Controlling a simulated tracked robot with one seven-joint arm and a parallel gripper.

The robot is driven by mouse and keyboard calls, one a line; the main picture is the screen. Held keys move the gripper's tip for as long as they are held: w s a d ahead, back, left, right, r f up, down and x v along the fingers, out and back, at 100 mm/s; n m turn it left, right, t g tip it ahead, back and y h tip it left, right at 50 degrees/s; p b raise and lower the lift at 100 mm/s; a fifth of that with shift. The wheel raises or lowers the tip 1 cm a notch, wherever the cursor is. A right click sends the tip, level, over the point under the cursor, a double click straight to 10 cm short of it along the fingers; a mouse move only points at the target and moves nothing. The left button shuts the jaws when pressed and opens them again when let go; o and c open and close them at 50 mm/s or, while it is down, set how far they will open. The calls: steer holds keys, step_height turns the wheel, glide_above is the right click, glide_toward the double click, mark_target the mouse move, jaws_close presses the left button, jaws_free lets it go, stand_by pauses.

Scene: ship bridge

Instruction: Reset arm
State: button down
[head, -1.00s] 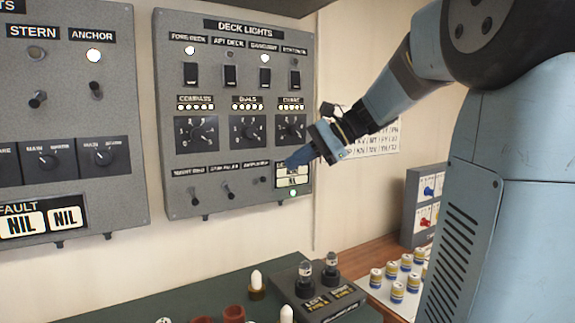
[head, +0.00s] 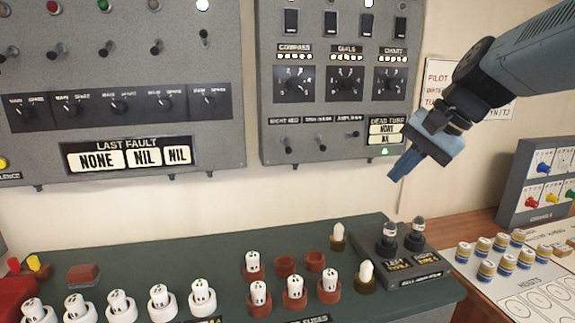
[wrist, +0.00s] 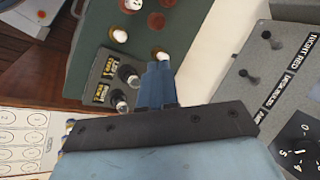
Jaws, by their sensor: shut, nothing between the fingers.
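My gripper (head: 396,177) is shut and empty, its blue fingers together and pointing down and left in the head view. It hangs in the air in front of the wall, just below the right end of the deck lights panel (head: 268,95), above the green desk. It touches nothing that I can see. In the wrist view the shut fingers (wrist: 158,70) point toward the desk, with the small two-post lamp block (wrist: 105,75) beside them. My arm reaches in from the upper right.
Below stands the green desk (head: 215,245) with several white fuses in holders and a black lamp tester (head: 425,270). To its right are several blue-and-white jars (head: 485,270) on a chart board and a grey signals box (head: 525,180). A fault panel (head: 50,155) hangs at left.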

steer(key=s+d+f+n+t+h, duration=0.2)
steer(key=s+f+n+h, duration=0.3)
steer(key=s, duration=0.3)
steer(key=shift+s+f+n, duration=0.3)
steer(key=shift+f+n, duration=0.35)
steer(key=shift+n, duration=0.15)
